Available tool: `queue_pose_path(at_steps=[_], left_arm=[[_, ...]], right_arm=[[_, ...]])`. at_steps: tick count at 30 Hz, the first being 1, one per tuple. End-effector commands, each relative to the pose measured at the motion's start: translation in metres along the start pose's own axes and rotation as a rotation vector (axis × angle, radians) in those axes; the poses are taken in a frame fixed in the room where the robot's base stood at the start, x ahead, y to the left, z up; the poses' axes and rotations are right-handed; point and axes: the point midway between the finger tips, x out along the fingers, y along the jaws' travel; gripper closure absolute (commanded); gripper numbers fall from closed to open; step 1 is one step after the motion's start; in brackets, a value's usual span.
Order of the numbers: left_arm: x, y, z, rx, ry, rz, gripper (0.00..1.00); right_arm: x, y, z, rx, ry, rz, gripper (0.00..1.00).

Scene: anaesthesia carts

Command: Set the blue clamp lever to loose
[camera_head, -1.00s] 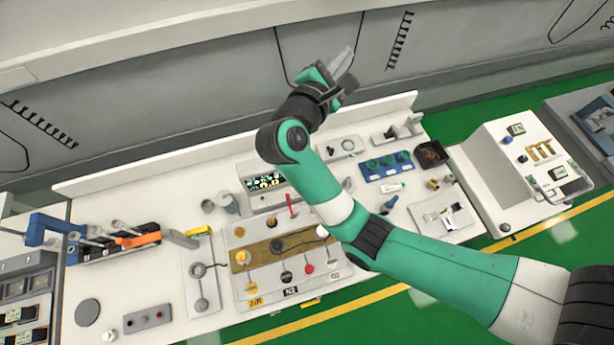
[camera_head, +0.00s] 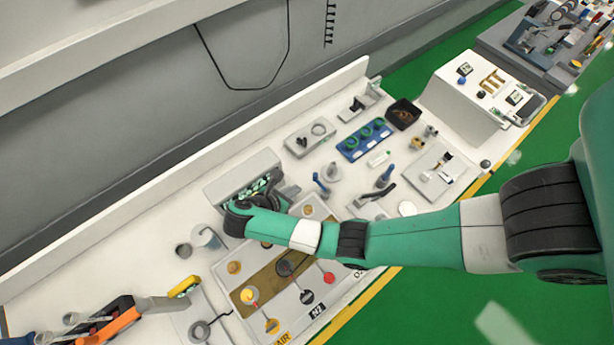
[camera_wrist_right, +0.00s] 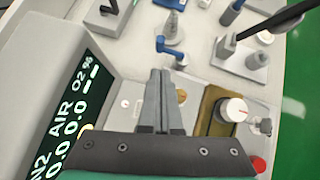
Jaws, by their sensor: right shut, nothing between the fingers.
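A small blue lever (camera_head: 320,185) stands on the white cart top, right of the display box. It also shows in the right wrist view (camera_wrist_right: 172,48), just beyond the fingertips and apart from them. A second blue-handled fitting (camera_head: 386,176) stands farther right, beside a black lever (camera_head: 362,191). I cannot tell which blue part is the clamp lever, or its setting. My right gripper (camera_wrist_right: 160,74) is shut and empty, with its fingers pointing toward the first blue lever. In the head view my right gripper (camera_head: 284,190) is partly hidden near the display. My left gripper is not in view.
The display box (camera_head: 240,172) is close beside my right gripper. A panel with knobs (camera_head: 290,270) lies in front. A blue tray with green rings (camera_head: 364,140) and a black bin (camera_head: 403,113) stand farther right. A grey wall rises behind the cart.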

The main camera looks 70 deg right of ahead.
Motion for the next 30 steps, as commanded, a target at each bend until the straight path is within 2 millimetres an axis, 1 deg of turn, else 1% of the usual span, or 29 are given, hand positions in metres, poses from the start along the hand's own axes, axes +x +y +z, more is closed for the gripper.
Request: queue_pose_path(at_steps=[2,5,8,12,17,18,21,24,30], left_arm=[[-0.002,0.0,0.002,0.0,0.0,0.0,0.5],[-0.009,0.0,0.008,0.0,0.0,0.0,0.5],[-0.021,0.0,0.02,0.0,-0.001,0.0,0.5],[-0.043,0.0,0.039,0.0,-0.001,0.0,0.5],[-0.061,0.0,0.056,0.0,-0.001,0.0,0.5],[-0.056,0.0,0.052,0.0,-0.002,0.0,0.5],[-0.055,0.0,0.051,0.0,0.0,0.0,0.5],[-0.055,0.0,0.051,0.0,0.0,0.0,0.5],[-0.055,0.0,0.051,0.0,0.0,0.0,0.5]], right_arm=[[0.002,0.0,-0.001,0.001,0.0,0.0,1.0],[0.011,0.0,-0.003,0.002,0.0,0.0,1.0],[0.028,0.0,-0.006,0.004,0.001,-0.001,1.0],[0.056,0.0,-0.008,0.005,0.0,0.0,1.0],[0.084,0.0,-0.006,0.004,0.001,0.0,1.0],[0.085,0.0,-0.001,0.001,0.0,-0.002,1.0],[0.095,0.0,0.0,0.0,-0.001,-0.002,1.0],[0.099,0.0,0.0,0.0,-0.001,0.0,1.0],[0.1,0.0,0.001,0.001,0.0,0.001,1.0]])
